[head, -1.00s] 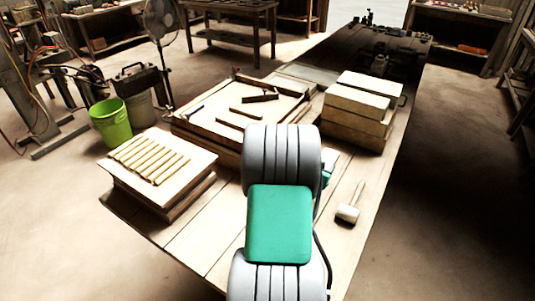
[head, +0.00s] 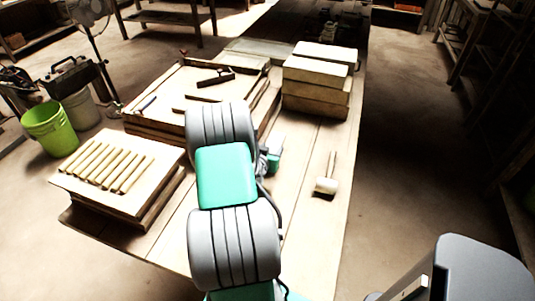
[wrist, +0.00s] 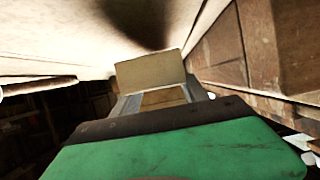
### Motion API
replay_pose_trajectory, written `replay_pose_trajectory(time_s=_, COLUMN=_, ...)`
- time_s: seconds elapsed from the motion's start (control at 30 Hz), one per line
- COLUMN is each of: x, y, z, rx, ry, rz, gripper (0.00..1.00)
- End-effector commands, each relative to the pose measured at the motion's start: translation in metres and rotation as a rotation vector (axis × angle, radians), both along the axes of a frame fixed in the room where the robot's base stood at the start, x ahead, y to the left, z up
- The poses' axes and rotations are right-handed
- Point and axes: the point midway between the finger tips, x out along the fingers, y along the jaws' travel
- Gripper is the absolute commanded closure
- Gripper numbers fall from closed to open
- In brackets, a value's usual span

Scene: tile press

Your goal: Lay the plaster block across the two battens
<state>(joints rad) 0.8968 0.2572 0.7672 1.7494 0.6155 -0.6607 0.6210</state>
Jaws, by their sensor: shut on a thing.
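In the wrist view my gripper (wrist: 163,98) is shut on a pale tan plaster block (wrist: 150,71), which stands up beyond the fingertips. In the head view my arm hides the fingertips and the held block. Two thin dark battens, one of them (head: 205,98) easy to see, lie on the wide pale board (head: 165,88) in the middle of the table, left of my arm. The other batten (head: 183,110) is partly hidden by my arm. I cannot tell the gap between the held block and the battens.
Several pale blocks (head: 318,80) are stacked at the back right. A mallet (head: 327,185) lies right of my arm. A left board (head: 140,200) carries several pale sticks. A dark-handled tool (head: 216,77) lies beyond the battens. The table's front (head: 155,250) is clear.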

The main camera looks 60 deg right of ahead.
Motion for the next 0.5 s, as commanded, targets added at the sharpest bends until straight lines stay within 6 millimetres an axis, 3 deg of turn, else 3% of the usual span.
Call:
replay_pose_trajectory(time_s=0.13, x=-0.001, y=0.0, z=-0.026, rx=0.001, ry=0.001, rz=-0.001, gripper=1.0)
replay_pose_trajectory(time_s=0.5, x=-0.001, y=0.0, z=-0.032, rx=-0.002, ry=-0.002, rz=-0.002, gripper=1.0)
